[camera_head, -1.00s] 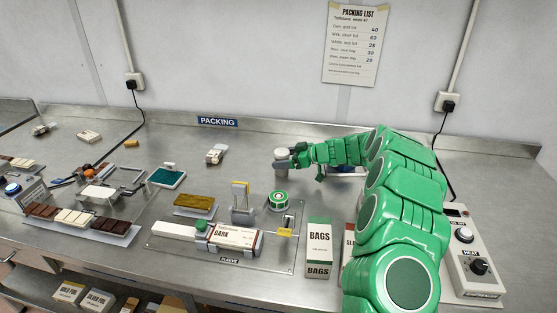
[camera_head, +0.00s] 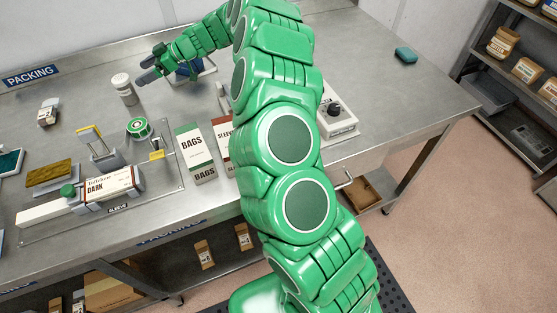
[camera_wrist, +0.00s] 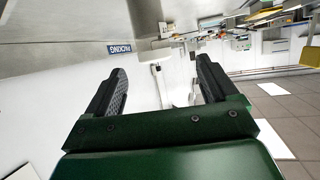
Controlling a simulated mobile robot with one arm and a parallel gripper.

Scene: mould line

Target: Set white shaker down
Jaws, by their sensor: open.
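The white shaker (camera_head: 123,90) stands upright on the steel packing bench in the head view, with a pale grey top. My gripper (camera_head: 147,69) is just to the right of it and open, with its dark fingers pointing toward the shaker. A small gap shows between the fingers and the shaker. In the wrist view my gripper (camera_wrist: 160,68) has its two fingers wide apart with nothing clamped between them. A pale shape lies beyond the fingers there, and I cannot tell for sure whether it is the shaker.
A green-and-white tape roll (camera_head: 138,127), a BAGS box (camera_head: 194,155) and a boxed DARK bar (camera_head: 110,185) stand in front of the shaker. The bench behind the shaker is mostly clear.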

